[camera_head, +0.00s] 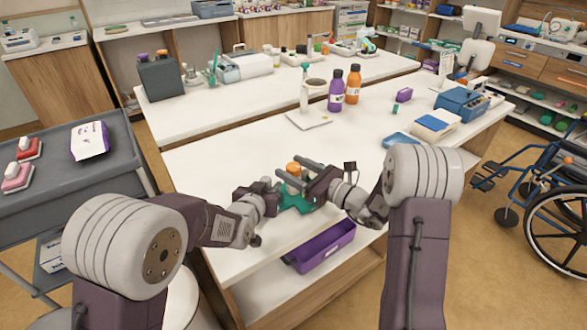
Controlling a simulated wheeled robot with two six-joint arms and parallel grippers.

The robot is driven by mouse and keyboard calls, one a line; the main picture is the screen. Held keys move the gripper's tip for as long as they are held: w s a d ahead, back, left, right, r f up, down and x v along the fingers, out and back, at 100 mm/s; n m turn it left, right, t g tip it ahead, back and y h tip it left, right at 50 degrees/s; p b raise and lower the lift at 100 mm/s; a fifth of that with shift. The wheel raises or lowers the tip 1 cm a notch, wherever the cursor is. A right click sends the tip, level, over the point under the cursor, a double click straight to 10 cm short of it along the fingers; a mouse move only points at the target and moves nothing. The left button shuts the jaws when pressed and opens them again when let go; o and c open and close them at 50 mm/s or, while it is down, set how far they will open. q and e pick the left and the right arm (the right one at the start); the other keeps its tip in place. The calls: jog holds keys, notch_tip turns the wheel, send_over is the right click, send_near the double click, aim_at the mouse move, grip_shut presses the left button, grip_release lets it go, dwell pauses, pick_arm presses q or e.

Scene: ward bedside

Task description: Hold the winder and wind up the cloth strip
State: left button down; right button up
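A teal-green piece (297,200) lies low between my two grippers, over the white table. It is partly covered by them, and I cannot tell whether it is the winder or the cloth strip. My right gripper (297,171) points left with its two dark fingers apart. A small orange-topped thing (293,168) shows between these fingers; I cannot tell whether they touch it. My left gripper (268,192) is at the left end of the teal piece. Its fingers are too small and hidden to read. No separate strip shows clearly.
Behind the grippers stand a purple bottle (335,92), an orange bottle (353,85) and a white stand (308,119). Blue items (436,124) lie at the right. The table's left part is clear.

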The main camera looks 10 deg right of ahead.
jog(key=v, duration=1.2)
jog(key=shift+w+a, duration=0.1)
jog(key=x, duration=1.2)
